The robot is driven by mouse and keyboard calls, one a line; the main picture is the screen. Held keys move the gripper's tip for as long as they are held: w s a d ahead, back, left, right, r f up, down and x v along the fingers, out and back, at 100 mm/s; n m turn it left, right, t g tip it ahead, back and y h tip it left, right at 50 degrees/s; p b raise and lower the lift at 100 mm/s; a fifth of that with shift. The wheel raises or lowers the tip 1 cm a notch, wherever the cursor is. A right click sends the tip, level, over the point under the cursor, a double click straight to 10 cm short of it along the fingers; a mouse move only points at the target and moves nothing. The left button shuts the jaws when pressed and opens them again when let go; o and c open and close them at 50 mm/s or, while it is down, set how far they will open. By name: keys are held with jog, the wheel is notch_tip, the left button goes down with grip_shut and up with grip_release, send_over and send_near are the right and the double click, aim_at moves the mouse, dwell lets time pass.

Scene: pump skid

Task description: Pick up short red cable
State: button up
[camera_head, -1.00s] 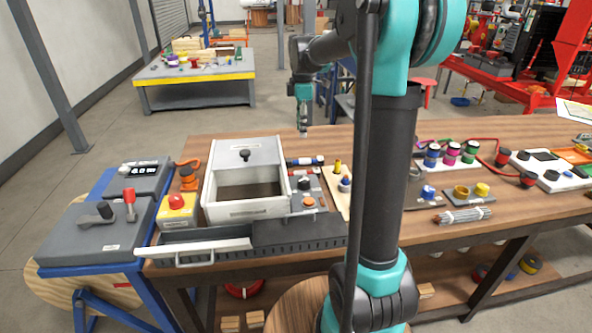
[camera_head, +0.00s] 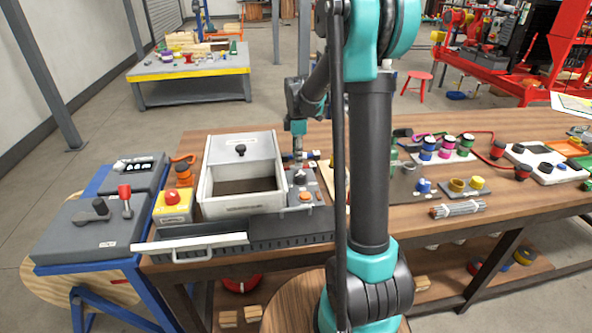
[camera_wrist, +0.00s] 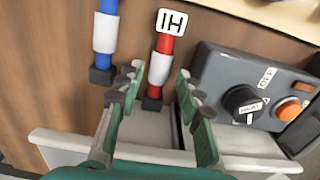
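The short red cable (camera_wrist: 164,45) shows in the wrist view, with a white label tag, a white band and a black end cap. It lies on the wooden tabletop near the white drawer box. My gripper (camera_wrist: 158,78) is open, with its green fingers on either side of the cable's lower part. I cannot tell whether they touch it. A blue cable (camera_wrist: 107,30) with a white band lies to its left, outside the fingers. In the head view my gripper (camera_head: 298,158) is over the table behind the switch panel, and the red cable cannot be made out clearly.
A grey switch panel (camera_wrist: 250,90) with a black knob and orange button is close to the right finger. The white drawer box (camera_head: 242,207) stands left of my gripper in the head view. A cable bundle (camera_head: 458,209) lies farther right.

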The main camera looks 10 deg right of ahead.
jog(key=shift+f, duration=1.75)
jog(key=c, duration=0.8)
